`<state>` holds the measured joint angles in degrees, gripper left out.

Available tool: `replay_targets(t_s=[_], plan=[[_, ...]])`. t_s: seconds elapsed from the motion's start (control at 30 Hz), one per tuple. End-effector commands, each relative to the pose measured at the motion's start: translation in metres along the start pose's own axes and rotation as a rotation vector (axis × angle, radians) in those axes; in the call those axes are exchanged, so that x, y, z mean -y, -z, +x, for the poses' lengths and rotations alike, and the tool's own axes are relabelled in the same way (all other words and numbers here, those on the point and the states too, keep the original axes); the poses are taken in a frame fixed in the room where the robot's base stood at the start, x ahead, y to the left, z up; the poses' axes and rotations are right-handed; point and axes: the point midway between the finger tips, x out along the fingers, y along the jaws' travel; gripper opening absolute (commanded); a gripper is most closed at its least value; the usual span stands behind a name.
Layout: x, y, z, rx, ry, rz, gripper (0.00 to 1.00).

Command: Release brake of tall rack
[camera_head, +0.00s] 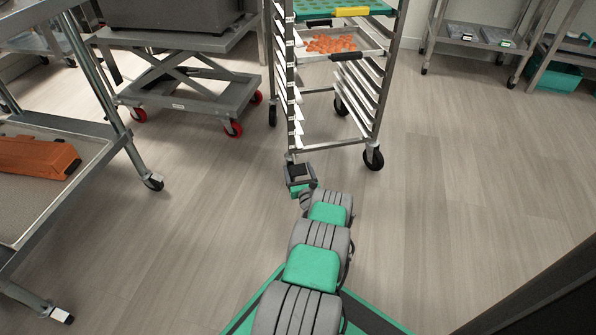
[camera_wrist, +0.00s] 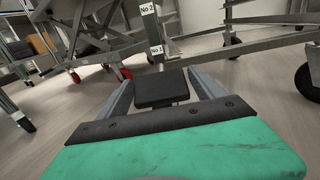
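The tall rack (camera_head: 380,95) stands upright at the top centre of the head view, on black casters. Its front right caster (camera_head: 374,158) is clear to see; the front left one is hidden near my gripper (camera_head: 300,178). A flat black pad (camera_wrist: 161,90), seemingly that caster's brake pedal, lies in front of the post's foot. My gripper's two grey fingers are spread on either side of the pad. I cannot tell whether they touch it, or whether the brake is set.
The rack holds an upper green tray (camera_head: 318,10) and a tray of orange pieces (camera_head: 358,48). A grey lift cart (camera_head: 215,98) with red casters stands to the left. A metal table (camera_head: 95,150) is at the near left. The floor (camera_head: 460,200) right of the rack is clear.

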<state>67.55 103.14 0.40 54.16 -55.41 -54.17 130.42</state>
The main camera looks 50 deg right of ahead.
Motion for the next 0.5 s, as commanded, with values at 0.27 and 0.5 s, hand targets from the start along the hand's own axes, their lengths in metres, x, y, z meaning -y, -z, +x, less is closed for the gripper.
replay_targets(t_s=[0.27,0.5], plan=[[-0.0001,0.0002,-0.0002,0.000,0.000,0.000,0.54],[-0.0002,0.0004,-0.0003,-0.001,0.000,0.000,0.34]])
